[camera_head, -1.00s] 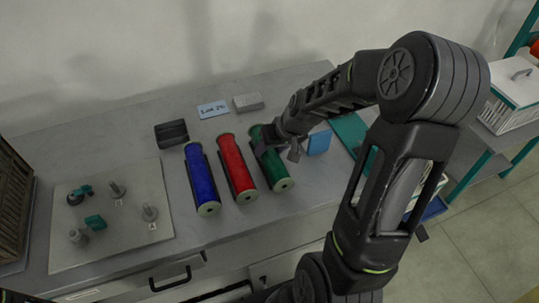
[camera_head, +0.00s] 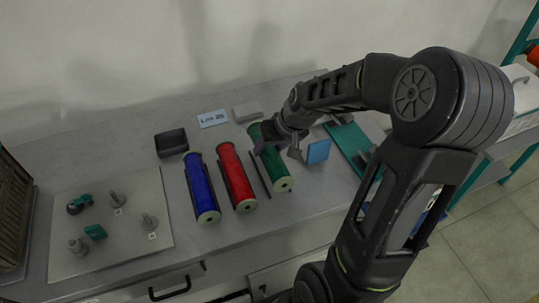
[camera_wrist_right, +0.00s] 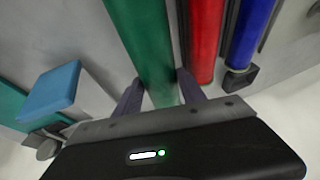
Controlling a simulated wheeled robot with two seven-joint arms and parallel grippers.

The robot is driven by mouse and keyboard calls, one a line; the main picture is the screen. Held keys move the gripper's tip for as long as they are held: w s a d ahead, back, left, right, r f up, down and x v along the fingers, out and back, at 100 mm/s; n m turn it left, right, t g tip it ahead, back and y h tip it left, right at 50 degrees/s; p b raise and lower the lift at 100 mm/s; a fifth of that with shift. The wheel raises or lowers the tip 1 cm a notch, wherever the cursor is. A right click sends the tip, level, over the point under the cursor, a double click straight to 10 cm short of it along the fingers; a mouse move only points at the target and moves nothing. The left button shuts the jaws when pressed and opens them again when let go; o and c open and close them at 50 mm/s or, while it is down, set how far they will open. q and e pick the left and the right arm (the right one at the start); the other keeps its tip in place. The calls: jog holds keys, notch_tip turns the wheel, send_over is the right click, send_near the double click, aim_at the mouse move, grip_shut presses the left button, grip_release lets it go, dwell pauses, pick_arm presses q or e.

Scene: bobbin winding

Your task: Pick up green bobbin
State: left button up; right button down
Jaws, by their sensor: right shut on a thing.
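The green bobbin (camera_head: 277,172) is a long cylinder with pale end flanges, at the right of a row of bobbins on the grey table. My right gripper (camera_head: 270,146) is shut on it near its far end. In the right wrist view the green bobbin (camera_wrist_right: 146,45) runs between the two fingers of the right gripper (camera_wrist_right: 160,95). In the head view the bobbin sits just right of a dark narrow cradle (camera_head: 258,175), apart from it. My left gripper is not in view.
A red bobbin (camera_head: 236,175) and a blue bobbin (camera_head: 201,187) lie close by on the left. A blue block (camera_head: 318,151) stands right of the gripper. A plate with pegs (camera_head: 135,235) lies at the left. A black tray (camera_head: 171,142) and a label card (camera_head: 212,118) are behind.

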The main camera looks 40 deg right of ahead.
notch_tip(320, 180, up, 5)
jog(key=shift+r, duration=0.2)
dwell(0.9)
